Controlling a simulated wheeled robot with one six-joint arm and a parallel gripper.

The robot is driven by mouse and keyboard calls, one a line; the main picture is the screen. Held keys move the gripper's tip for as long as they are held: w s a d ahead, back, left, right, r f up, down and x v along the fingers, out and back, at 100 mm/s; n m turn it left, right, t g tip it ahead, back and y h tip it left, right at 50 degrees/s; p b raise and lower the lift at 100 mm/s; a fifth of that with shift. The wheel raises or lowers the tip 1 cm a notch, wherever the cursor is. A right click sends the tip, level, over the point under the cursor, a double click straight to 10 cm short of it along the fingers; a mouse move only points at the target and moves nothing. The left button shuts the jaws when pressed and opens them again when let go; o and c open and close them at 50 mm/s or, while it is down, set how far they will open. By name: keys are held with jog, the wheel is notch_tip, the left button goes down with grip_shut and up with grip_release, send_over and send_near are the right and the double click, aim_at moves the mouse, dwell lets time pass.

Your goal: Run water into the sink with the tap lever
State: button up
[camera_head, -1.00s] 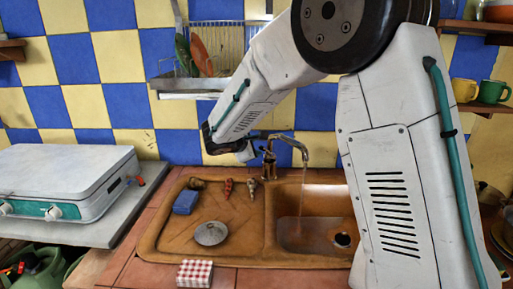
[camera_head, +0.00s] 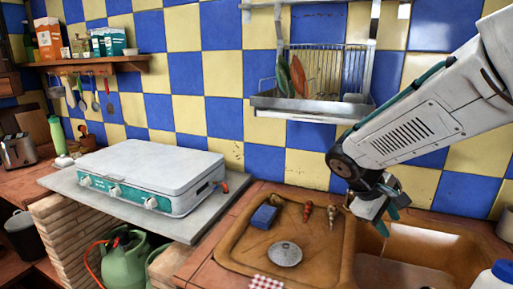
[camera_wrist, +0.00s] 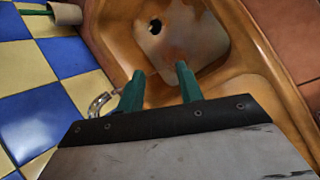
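The brown sink (camera_head: 335,262) is at the lower right of the head view. Its basin (camera_wrist: 195,45) and dark drain hole (camera_wrist: 154,26) show in the wrist view. A curved chrome part of the tap (camera_wrist: 100,103) shows left of my fingers in the wrist view. In the head view my gripper hides the tap, and I cannot make out its lever. My gripper (camera_head: 392,208) hangs over the sink's back edge. Its two green fingers stand apart with nothing seen between them in the wrist view (camera_wrist: 160,72).
A blue sponge (camera_head: 264,216) and a metal strainer (camera_head: 285,254) lie on the drainboard. A dish rack (camera_head: 312,106) hangs on the wall above. A white camp stove (camera_head: 150,168) stands left. A white bottle with a blue cap (camera_head: 497,276) is at the lower right.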

jog(key=s+a+r+m+y, duration=0.2)
jog(key=s+m+y, duration=0.1)
jog(key=s, duration=0.8)
jog(key=s+a+r+m+y, duration=0.2)
jog(key=s+r+m+y, duration=0.1)
jog(key=s, duration=0.9)
jog(key=shift+m+t+y, duration=0.4)
jog(key=shift+y, duration=0.1)
jog(key=shift+s, duration=0.1)
